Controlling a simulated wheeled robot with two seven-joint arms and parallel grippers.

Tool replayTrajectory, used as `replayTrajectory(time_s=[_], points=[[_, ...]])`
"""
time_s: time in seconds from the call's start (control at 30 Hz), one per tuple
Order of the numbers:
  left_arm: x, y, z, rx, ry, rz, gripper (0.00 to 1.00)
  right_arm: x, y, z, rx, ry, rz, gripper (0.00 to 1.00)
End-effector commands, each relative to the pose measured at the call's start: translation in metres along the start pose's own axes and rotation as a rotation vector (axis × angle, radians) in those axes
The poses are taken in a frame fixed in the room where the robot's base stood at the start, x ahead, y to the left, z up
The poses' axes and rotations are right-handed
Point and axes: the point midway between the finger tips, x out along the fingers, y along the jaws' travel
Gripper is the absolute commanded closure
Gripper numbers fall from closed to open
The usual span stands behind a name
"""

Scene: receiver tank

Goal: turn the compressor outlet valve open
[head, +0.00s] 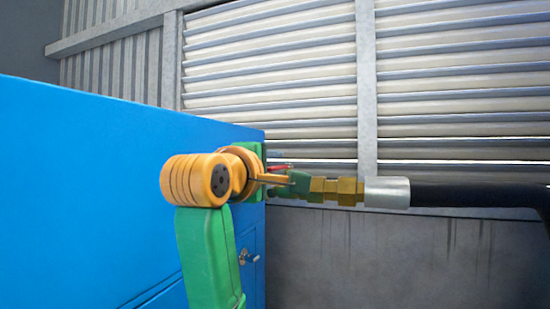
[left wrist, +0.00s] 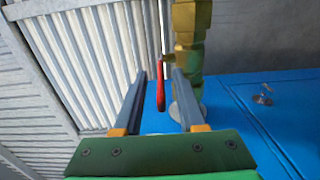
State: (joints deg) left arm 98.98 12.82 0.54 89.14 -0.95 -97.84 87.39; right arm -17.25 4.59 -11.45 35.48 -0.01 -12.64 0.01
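The compressor outlet valve shows in the left wrist view as a brass fitting (left wrist: 190,52) with a red lever handle (left wrist: 161,95) at its left. The handle lies roughly alongside the fitting in that picture. My left gripper (left wrist: 160,75) is open, with its two grey fingers on either side of the handle and a gap visible at each side. In the head view only a small red tip of the handle (head: 280,167) shows, and my orange and green left arm hides most of the valve. My right gripper is in neither view.
The blue compressor cabinet (head: 80,170) fills the left of the head view. Brass couplings (head: 335,190) lead to a silver sleeve (head: 387,192) and a black hose (head: 470,195) at the right. A louvred wall (head: 450,80) stands behind. A small latch (left wrist: 262,96) sits on the cabinet.

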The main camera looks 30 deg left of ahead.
Motion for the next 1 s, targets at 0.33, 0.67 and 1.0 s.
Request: replayTrajectory(time_s=[0.33, 0.67, 1.0], points=[[-0.0001, -0.0011, 0.0001, 0.000, 0.000, 0.000, 1.00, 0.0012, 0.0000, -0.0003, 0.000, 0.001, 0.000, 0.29], [0.0000, -0.0018, 0.0003, 0.001, -0.001, -0.003, 1.00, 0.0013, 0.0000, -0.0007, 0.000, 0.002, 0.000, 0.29], [0.0002, -0.0025, 0.0004, 0.001, -0.001, -0.004, 1.00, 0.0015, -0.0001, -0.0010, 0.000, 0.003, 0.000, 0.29]])
